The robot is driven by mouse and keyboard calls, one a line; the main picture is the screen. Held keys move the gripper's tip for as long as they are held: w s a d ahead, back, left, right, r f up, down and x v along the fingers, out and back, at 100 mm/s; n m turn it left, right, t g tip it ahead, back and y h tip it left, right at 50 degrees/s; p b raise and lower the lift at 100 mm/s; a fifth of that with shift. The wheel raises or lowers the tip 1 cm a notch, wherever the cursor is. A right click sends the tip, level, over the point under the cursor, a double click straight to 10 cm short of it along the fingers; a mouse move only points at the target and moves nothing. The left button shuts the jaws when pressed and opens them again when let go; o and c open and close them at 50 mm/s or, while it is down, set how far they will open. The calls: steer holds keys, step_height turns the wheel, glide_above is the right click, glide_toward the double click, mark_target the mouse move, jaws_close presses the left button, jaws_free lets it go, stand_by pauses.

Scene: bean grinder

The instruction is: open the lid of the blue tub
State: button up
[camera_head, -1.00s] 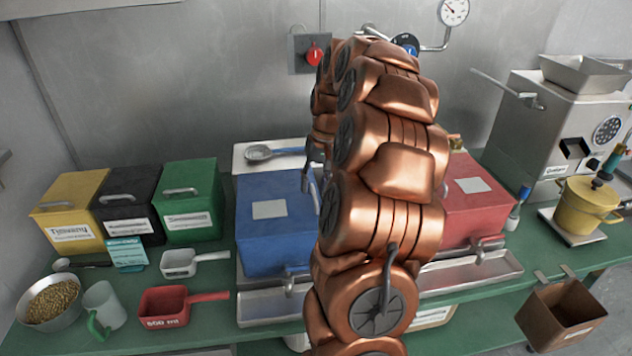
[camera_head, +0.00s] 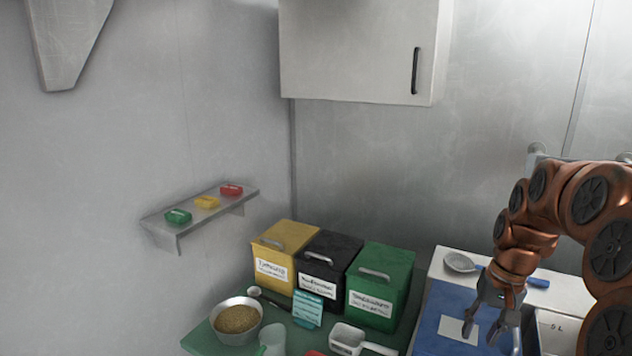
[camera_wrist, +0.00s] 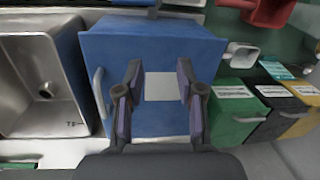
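The blue tub (camera_head: 437,328) stands at the lower right of the head view, cut off by the frame's bottom edge. Its lid looks shut, with a pale label on top. The wrist view shows the blue tub (camera_wrist: 115,55) from above, with a metal handle (camera_wrist: 99,92) along its left side. My gripper (camera_head: 487,322) points down over the lid, near the label. In the wrist view my gripper (camera_wrist: 160,80) is open, its fingers on either side of the label with nothing between them. The handle lies left of the fingers. I cannot tell whether the fingertips touch the lid.
A steel basin (camera_wrist: 30,75) lies beside the tub's handle side. A strainer spoon (camera_head: 462,263) lies behind the tub. Green (camera_head: 385,262), black (camera_head: 325,248) and yellow (camera_head: 270,235) tubs stand to its left. A white scoop (camera_head: 347,338) and a bean bowl (camera_head: 239,336) are nearby.

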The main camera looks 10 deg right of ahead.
steer(key=s+a+n+g, duration=0.1)
steer(key=s+a+n, duration=0.1)
steer(key=s+a, duration=0.35)
steer(key=s+a+n, duration=0.1)
steer(key=s+a, duration=0.2)
steer(key=a, duration=0.6)
steer(key=s+a+f+n, duration=0.1)
steer(key=s+a+f, duration=0.1)
steer(key=s, duration=0.4)
steer(key=s+a+f+n+g+h, duration=0.1)
steer(key=s+a+f+n, duration=0.1)
steer(key=s+a, duration=0.2)
steer(key=s, duration=0.3)
steer(key=shift+s+a+h, duration=0.25)
steer(key=shift+a+h, duration=0.05)
steer(key=shift+a, duration=0.1)
